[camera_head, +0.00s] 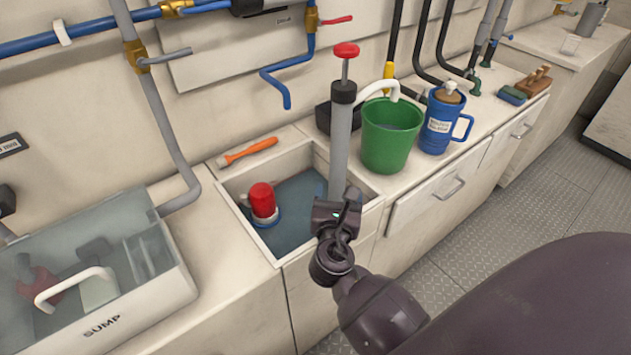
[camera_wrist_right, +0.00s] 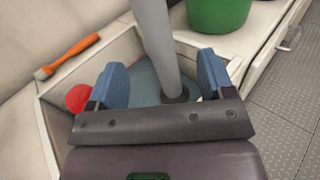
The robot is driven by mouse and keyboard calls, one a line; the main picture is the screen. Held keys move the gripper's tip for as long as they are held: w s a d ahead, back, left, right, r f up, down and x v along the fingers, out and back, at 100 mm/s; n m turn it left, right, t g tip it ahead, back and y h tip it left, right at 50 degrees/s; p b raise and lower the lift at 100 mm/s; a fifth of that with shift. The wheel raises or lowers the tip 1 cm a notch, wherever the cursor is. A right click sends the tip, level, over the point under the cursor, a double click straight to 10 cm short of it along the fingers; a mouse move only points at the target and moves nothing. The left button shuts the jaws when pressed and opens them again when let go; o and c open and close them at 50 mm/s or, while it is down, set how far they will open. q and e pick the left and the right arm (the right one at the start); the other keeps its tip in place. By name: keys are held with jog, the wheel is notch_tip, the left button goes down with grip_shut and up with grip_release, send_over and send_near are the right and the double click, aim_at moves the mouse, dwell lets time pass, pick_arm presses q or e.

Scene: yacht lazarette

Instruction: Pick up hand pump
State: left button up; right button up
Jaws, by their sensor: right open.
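The hand pump (camera_head: 340,140) is a tall grey tube with a black collar and a red handle on top. It stands nearly upright in the sunken basin (camera_head: 228,184), in water. Its grey tube also shows in the right wrist view (camera_wrist_right: 157,45), running down between the fingers to a dark base. My right gripper (camera_head: 338,200) is at the front of the pump's lower tube. In the right wrist view my right gripper (camera_wrist_right: 163,85) has its two blue fingers apart, on either side of the tube. My left gripper is not in view.
A red-topped float (camera_head: 262,200) sits in the basin left of the pump. An orange-handled tool (camera_head: 248,151) lies behind the basin. A green bucket (camera_head: 388,145) and a blue jug (camera_head: 440,122) stand to the right. A clear sump box (camera_head: 150,290) is at the left.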

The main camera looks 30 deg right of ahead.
aim_at(338, 167)
jog(key=shift+n, duration=0.3)
jog(key=x, duration=0.5)
jog(key=shift+w+a+r, duration=0.15)
jog(key=shift+w+r, duration=0.1)
jog(key=shift+w, duration=0.15)
jog(key=b+x, duration=0.1)
jog(key=x, duration=0.3)
jog(key=shift+w+r, duration=0.1)
jog(key=shift+w+d+r, duration=0.1)
jog(key=shift+w+d, duration=0.3)
jog(key=shift+w, duration=0.05)
jog(key=shift+c, duration=0.2)
